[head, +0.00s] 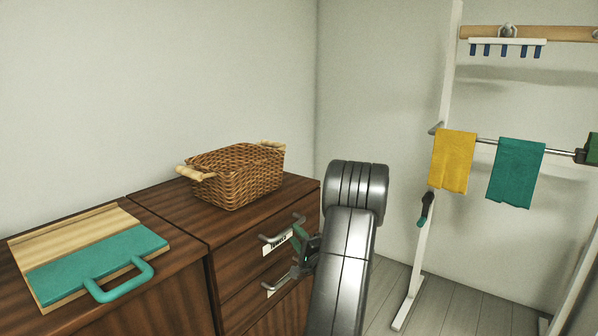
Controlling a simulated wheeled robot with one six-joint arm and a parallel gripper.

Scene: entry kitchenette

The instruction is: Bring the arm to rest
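My arm (347,240) rises from the bottom of the head view and bends over at its top. Part of my gripper (306,246), dark with green, shows just left of the arm, in front of the drawers. The arm hides the rest of it, so I cannot tell whether it is open or shut, or whether it touches a drawer handle. The upper drawer (250,249) has a metal handle (282,231) and a white label partly covered by the gripper. A lower handle (280,281) shows below it.
A wicker basket (235,178) stands on the dark wood cabinet (185,203). A wood and teal board (90,262) with a teal handle lies at left. At right, a white rack (411,270) carries a yellow cloth (453,160) and a green cloth (515,172).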

